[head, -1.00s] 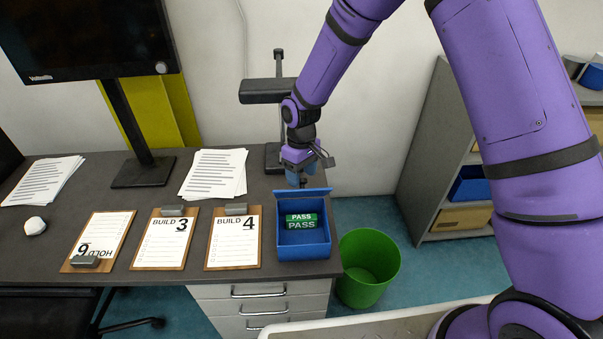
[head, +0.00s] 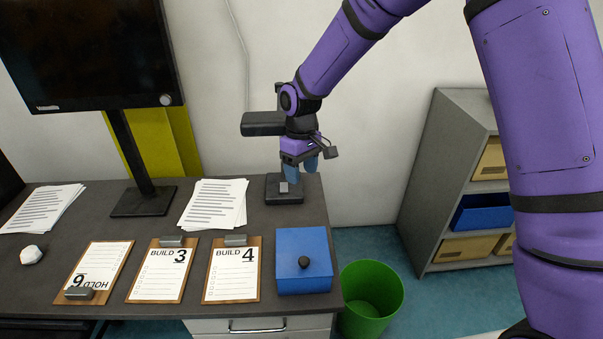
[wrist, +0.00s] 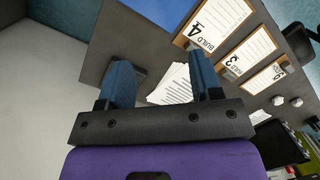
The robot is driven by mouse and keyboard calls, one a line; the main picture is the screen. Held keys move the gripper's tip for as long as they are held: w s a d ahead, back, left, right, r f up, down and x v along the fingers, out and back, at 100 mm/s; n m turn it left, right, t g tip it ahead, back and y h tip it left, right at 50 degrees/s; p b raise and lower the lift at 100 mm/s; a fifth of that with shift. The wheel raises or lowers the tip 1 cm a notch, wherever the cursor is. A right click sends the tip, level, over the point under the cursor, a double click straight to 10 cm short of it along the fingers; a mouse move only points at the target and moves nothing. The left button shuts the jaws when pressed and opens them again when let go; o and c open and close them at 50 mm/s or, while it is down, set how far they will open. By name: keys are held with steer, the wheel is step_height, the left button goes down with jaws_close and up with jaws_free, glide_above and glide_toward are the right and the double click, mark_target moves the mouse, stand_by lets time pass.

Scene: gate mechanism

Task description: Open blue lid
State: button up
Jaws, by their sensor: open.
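The blue box stands on the desk's right end in the head view, with its blue lid (head: 303,246) lying shut on top. A dark round knob (head: 303,262) sits on the lid, toward the front. The inside of the box is hidden. My gripper (head: 306,178) is behind and above the box, apart from it, with its blue fingers pointing down. In the wrist view my gripper (wrist: 165,82) is open with nothing between its fingers. A corner of the blue lid (wrist: 168,14) shows at the top of that view.
Clipboards marked BUILD 4 (head: 232,272), BUILD 3 (head: 160,272) and HOLD 6 (head: 100,268) lie left of the box. A green bin (head: 370,296) is on the floor to the right. A monitor (head: 85,50) stands at the left.

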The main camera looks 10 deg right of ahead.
steer(key=s+d+r+m+t, duration=0.2)
steer(key=s+d+r, duration=0.4)
steer(key=r, duration=0.4)
steer(key=s+d+r+m+t, duration=0.15)
steer(key=s+d+r, duration=0.25)
steer(key=d+r, duration=0.5)
steer(key=s+d+r+m+t, duration=0.1)
steer(key=s+d+r, duration=0.1)
steer(key=s, duration=0.4)
steer(key=s+d+r+m+t, duration=0.1)
steer(key=s+d+r+m, duration=0.1)
steer(key=s+d, duration=0.2)
steer(key=s+d+r+m+t, duration=0.1)
steer(key=s+d+r+m, duration=0.1)
steer(key=s, duration=0.8)
steer(key=shift+d+r, duration=0.45)
steer(key=shift+d, duration=0.15)
